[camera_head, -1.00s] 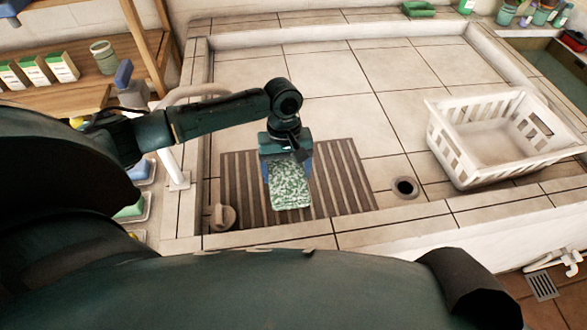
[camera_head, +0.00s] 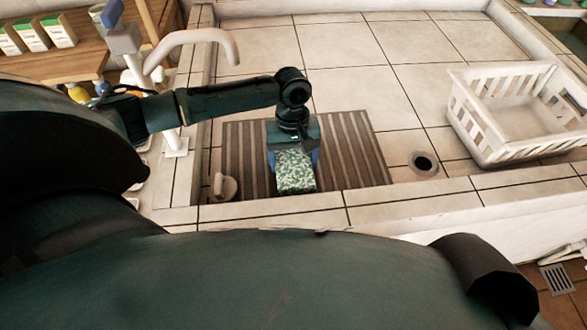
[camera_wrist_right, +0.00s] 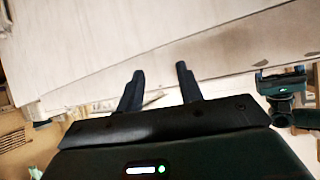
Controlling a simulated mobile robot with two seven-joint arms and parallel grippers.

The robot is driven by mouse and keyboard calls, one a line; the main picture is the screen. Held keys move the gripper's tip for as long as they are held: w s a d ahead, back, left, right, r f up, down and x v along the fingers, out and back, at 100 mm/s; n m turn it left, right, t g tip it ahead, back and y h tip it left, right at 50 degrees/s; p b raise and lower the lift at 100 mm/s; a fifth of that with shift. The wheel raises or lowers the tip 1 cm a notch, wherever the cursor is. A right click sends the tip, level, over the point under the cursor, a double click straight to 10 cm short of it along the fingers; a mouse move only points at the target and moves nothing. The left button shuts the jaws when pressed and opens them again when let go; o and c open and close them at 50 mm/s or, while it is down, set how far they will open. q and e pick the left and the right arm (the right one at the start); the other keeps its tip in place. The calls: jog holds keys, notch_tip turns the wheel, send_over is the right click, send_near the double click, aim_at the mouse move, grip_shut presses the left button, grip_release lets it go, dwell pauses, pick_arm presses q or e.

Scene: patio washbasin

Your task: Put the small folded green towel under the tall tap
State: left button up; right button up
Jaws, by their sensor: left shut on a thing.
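The small folded towel (camera_head: 295,177), speckled green and white, is held between the blue fingers of my left gripper (camera_head: 293,162). It is over the front part of the slatted grate (camera_head: 355,150); I cannot tell whether it touches the slats. The tall white tap (camera_head: 195,36) stands at the basin's left side, its curved spout pointing right. The spout's end is farther back and to the left of the towel. My left forearm crosses in front of the tap's lower part. My right gripper (camera_wrist_right: 159,78) is open and empty in the right wrist view.
A white slotted basket (camera_head: 515,110) stands at the basin's right. A round drain hole (camera_head: 424,163) lies between grate and basket. A small beige knob-like object (camera_head: 224,186) is at the grate's front left. The tiled floor (camera_head: 350,60) behind the grate is clear.

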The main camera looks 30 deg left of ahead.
pick_arm(q)
jog(key=shift+f+b, duration=0.5)
jog(key=shift+f, duration=0.3)
jog(key=shift+r, duration=0.15)
jog(key=o, duration=0.7)
jog(key=shift+f, duration=0.2)
jog(key=o, duration=0.4)
jog(key=shift+r, duration=0.1)
